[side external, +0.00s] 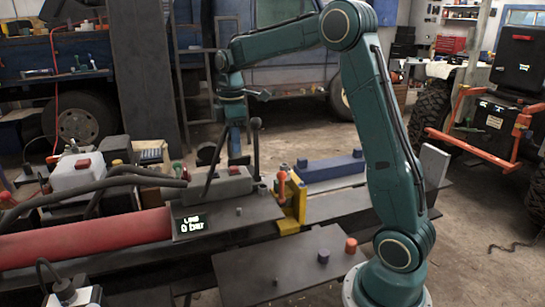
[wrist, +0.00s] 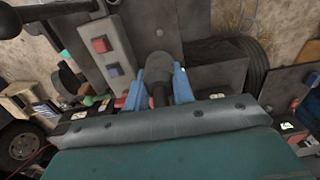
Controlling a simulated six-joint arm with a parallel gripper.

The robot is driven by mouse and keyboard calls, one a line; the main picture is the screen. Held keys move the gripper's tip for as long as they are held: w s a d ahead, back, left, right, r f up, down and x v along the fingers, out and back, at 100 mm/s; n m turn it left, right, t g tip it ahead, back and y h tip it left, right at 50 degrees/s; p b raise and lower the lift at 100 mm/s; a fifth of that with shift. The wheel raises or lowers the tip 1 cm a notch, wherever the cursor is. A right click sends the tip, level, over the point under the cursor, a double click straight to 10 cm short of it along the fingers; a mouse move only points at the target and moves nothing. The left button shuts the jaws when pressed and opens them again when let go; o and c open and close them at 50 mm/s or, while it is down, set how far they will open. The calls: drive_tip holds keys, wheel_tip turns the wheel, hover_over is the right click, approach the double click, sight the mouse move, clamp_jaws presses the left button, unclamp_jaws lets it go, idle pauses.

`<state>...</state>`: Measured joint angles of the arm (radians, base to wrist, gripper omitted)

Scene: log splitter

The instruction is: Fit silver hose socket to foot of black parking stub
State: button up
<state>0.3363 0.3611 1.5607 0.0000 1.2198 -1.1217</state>
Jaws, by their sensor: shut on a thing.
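My gripper (side external: 235,150) points down above the grey block on the machine bed in the side view. In the wrist view its two blue fingers (wrist: 160,98) are shut on a dark, rounded cylindrical piece, likely the hose socket (wrist: 158,68). Its silver colour does not show clearly. I cannot make out its lower end or whether it touches anything. The black parking stub cannot be told for certain. Small dark pegs (side external: 323,256) stand on the front plate in the side view.
An orange-capped peg (side external: 351,245) stands on the front plate (side external: 285,265). A red cylinder (side external: 85,238), thick hoses and a "0 bar" display (side external: 192,223) lie left.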

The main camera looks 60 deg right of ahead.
wheel_tip(320, 180, up, 5)
drive_tip(key=n, duration=0.6)
hover_over(275, 278)
wheel_tip(275, 278, down, 32)
idle(1.1)
drive_tip(key=shift+a+f, duration=0.1)
drive_tip(key=shift+f, duration=0.15)
drive_tip(key=shift+f, duration=2.6)
drive_tip(key=shift+f, duration=1.9)
drive_tip(key=o, duration=1.1)
drive_tip(key=shift+c, duration=0.2)
